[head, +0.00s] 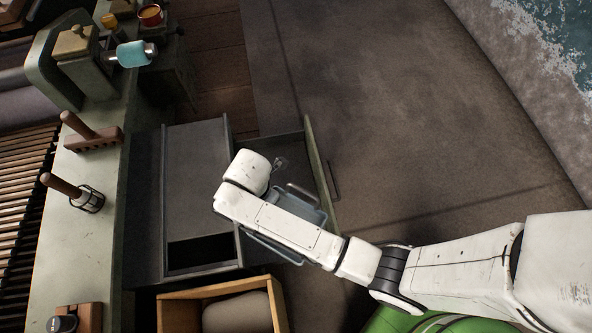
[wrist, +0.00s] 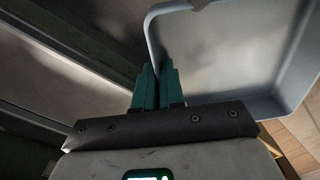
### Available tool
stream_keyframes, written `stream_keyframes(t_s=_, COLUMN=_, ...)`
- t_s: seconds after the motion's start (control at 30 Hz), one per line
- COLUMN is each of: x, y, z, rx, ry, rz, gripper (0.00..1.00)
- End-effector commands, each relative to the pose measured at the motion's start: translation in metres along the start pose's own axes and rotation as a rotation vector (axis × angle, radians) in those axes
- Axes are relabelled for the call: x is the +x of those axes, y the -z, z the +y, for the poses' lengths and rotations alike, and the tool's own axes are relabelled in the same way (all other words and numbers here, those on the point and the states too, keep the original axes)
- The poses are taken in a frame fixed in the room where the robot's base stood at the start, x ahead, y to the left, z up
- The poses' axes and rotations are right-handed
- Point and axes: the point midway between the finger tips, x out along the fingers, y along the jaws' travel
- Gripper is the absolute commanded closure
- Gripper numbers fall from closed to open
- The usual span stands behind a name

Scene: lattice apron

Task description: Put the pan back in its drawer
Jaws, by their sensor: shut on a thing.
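The pan (head: 312,212) is a grey-blue shallow rectangular pan with a raised rim. In the head view it is partly hidden under my white arm, over or within the open drawer (head: 322,170); I cannot tell its height above the drawer floor. In the wrist view the pan (wrist: 232,50) fills the upper right. My gripper (wrist: 157,72) has green fingers shut on the pan's near left rim. In the head view the fingers are hidden by the arm.
A dark cabinet (head: 195,155) with a lower opening stands left of the drawer. A wooden crate (head: 180,296) with a rounded grey thing is at the bottom. The counter (head: 85,225) at left holds brushes (head: 92,133) and a machine (head: 85,50). Bare floor (head: 400,100) lies right.

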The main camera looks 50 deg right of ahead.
Motion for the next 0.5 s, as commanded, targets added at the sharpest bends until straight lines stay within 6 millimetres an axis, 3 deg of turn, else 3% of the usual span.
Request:
stream_keyframes(t_s=0.03, x=0.028, y=0.004, z=-0.003, rx=-0.111, ry=0.003, rz=-0.002, gripper=1.00)
stream_keyframes(t_s=0.2, x=0.087, y=0.014, z=-0.011, rx=-0.478, ry=0.007, rz=-0.004, gripper=1.00)
stream_keyframes(t_s=0.4, x=0.137, y=0.018, z=-0.014, rx=-0.661, ry=0.006, rz=-0.006, gripper=1.00)
stream_keyframes(t_s=0.5, x=0.152, y=0.019, z=-0.015, rx=-0.694, ry=0.007, rz=-0.006, gripper=1.00)
